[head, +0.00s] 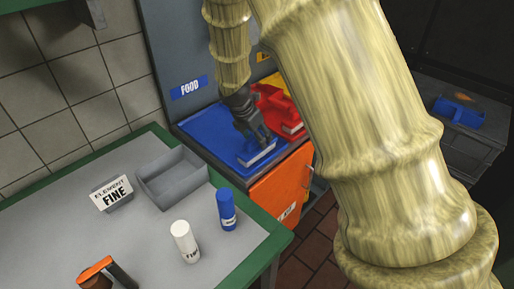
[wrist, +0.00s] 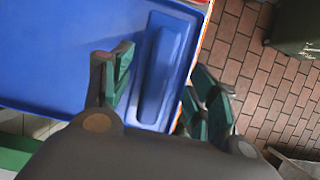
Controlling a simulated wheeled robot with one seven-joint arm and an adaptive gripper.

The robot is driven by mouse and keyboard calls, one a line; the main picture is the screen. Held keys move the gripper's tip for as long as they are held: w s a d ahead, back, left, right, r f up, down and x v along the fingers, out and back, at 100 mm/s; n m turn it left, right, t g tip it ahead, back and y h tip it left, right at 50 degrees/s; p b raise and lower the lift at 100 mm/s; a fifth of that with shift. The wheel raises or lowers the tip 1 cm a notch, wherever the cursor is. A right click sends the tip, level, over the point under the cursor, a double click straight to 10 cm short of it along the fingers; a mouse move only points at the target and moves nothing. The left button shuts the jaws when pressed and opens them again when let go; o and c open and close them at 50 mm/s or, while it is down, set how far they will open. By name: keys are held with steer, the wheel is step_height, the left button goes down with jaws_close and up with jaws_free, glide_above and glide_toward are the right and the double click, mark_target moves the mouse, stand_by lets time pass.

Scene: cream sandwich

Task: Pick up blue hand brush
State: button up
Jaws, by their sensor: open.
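The blue hand brush (head: 257,154) lies on the blue surface (head: 207,130) of the cabinet, near its front edge. In the wrist view the brush (wrist: 158,78) is a long blue block that runs up the picture between my fingers. My gripper (head: 257,136) is over the brush and hides part of it. In the wrist view my gripper (wrist: 163,82) is open, with one green-padded finger on each side of the brush. I cannot tell whether a finger touches it.
Red items (head: 278,106) lie right beside my gripper. An orange cabinet door (head: 281,190) is below. The grey table (head: 130,245) at left holds a grey bin (head: 172,180), a blue bottle (head: 226,209) and a white bottle (head: 185,242). Another blue item (head: 460,111) is at far right.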

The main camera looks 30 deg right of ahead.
steer(key=shift+p+x, duration=0.45)
steer(key=shift+x, duration=2.1)
steer(key=shift+a, duration=0.1)
steer(key=c, duration=0.9)
